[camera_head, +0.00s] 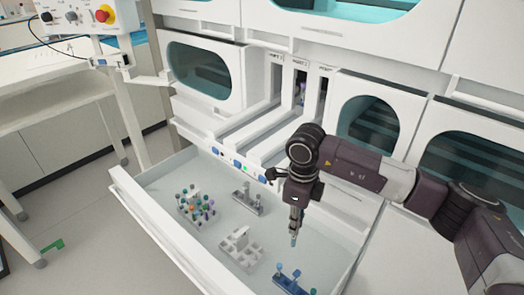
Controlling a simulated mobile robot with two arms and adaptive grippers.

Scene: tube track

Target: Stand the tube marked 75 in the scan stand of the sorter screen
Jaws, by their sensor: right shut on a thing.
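My right gripper (296,227) reaches down over the drawer from the right. It is shut on a small tube (294,241), whose bluish lower end shows below the fingertips. The rest of that tube is hidden by the gripper, and no number can be read on it. It hangs above the drawer floor, near the white rack. I cannot make out the sorter screen or its scan stand for sure in this view. My left gripper is not in view.
The open drawer (146,213) holds a rack with several capped tubes (196,208), a grey rack (246,202), a white rack (240,250) and a blue rack (288,284). White cabinets stand behind. A control box with a red button (104,14) is at upper left.

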